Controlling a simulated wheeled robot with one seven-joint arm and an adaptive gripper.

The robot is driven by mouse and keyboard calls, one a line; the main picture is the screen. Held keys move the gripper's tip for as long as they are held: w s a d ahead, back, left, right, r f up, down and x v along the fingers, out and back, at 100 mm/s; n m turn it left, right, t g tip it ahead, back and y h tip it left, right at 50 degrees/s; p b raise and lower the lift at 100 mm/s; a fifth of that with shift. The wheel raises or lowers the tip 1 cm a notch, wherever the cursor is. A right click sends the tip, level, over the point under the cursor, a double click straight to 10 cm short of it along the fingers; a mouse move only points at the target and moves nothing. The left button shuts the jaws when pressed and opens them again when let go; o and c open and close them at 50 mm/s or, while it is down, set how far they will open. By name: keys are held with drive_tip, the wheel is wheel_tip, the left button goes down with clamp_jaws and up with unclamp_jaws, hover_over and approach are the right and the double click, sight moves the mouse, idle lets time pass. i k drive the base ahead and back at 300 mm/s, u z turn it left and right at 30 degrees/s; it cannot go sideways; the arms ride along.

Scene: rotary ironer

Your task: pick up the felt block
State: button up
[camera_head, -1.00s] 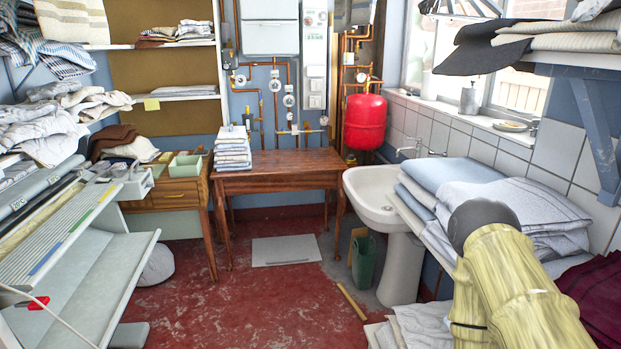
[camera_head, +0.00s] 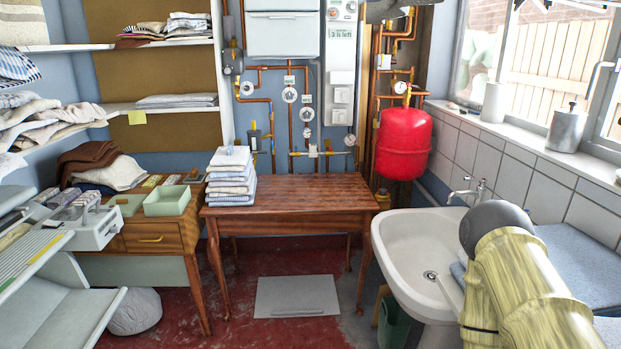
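I cannot make out the felt block for certain in the head view. Several small items lie around a pale green open box (camera_head: 167,201) on the wooden drawer cabinet (camera_head: 150,238) at the left, too small to name. My arm reaches in from the lower right, with a dark rounded joint and pale yellow-green links. My gripper is outside the picture, so its opening cannot be seen.
A wooden table (camera_head: 300,198) stands ahead with folded cloths (camera_head: 231,177) on its left end; the rest of its top is clear. A white sink (camera_head: 415,240) is at right. The ironer (camera_head: 50,250) is at left. Red floor (camera_head: 235,290) lies open between, with a grey panel (camera_head: 297,296).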

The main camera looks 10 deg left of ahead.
sight(194, 175)
drive_tip(key=u, duration=0.35)
drive_tip(key=i, duration=1.55)
drive_tip(key=u, duration=0.8)
drive_tip(key=i, duration=1.2)
drive_tip(key=u, duration=0.35)
